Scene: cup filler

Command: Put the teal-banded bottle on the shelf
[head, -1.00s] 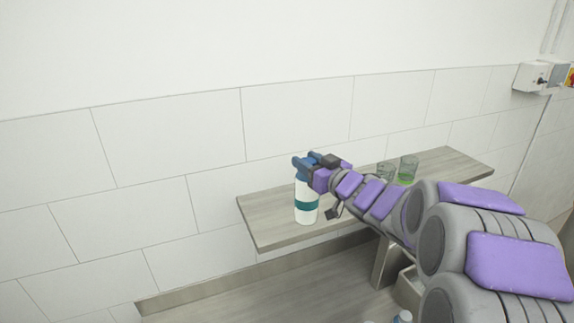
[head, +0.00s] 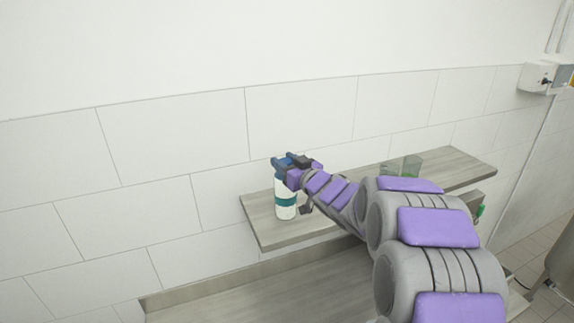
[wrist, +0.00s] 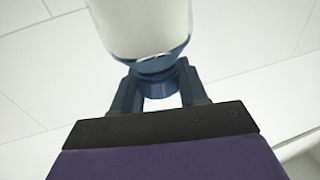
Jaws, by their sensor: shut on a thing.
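The teal-banded bottle (head: 286,203) is white with a teal band and a blue top. It is upright at the left part of the grey wooden shelf (head: 325,208); I cannot tell whether its base touches the board. The teal band is not visible there.
Two clear glasses (head: 411,167) with some green in them stand on the shelf's right part, behind my arm. A white tiled wall (head: 145,225) is behind the shelf. A lower wooden surface (head: 270,290) lies beneath. The shelf between bottle and glasses looks clear.

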